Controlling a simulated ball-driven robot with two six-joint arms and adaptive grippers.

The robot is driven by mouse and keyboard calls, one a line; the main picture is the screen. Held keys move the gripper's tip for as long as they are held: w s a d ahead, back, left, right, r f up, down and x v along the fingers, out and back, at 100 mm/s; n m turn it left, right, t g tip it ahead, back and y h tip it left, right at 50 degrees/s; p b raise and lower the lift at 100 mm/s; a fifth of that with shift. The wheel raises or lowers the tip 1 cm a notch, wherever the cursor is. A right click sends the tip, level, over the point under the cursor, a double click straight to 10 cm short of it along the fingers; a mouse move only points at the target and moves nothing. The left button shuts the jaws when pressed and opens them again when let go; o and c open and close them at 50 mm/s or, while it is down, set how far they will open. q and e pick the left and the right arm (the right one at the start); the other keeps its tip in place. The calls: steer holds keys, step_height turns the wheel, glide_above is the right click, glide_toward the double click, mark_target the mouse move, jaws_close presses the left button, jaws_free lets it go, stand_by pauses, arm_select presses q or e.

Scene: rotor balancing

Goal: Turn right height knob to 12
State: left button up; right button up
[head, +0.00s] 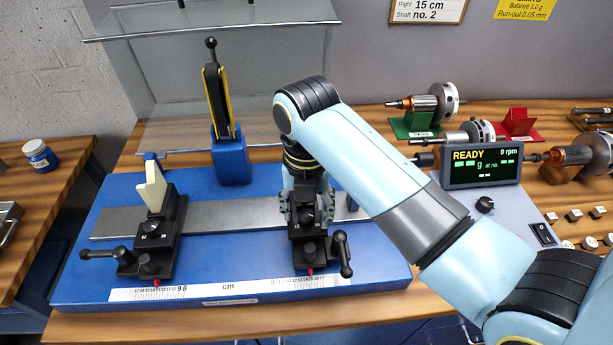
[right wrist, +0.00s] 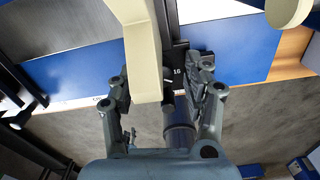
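The right support (head: 308,245) is a black stand on the blue base (head: 230,275), with a side lever (head: 342,255) and a red pointer at its foot. My right gripper (head: 305,205) is over its upper part and hides most of it in the head view. In the right wrist view the fingers (right wrist: 163,88) are spread apart. The support's cream block (right wrist: 147,60) and a small dark label reading 16 (right wrist: 177,72) show between them. A dark cylinder (right wrist: 178,125) lies between the fingers. Contact with the height knob cannot be made out. My left gripper is out of view.
The left support (head: 155,235) with its cream block stands at the left of the base. A blue post with a yellow-edged black arm (head: 215,105) and a clear shield (head: 180,60) rise behind. A READY display (head: 482,165) and rotors (head: 425,105) stand at right.

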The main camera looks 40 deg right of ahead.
mark_target(307, 213)
step_height(307, 213, up, 7)
steer(key=shift+r, duration=0.25)
stand_by(0.4)
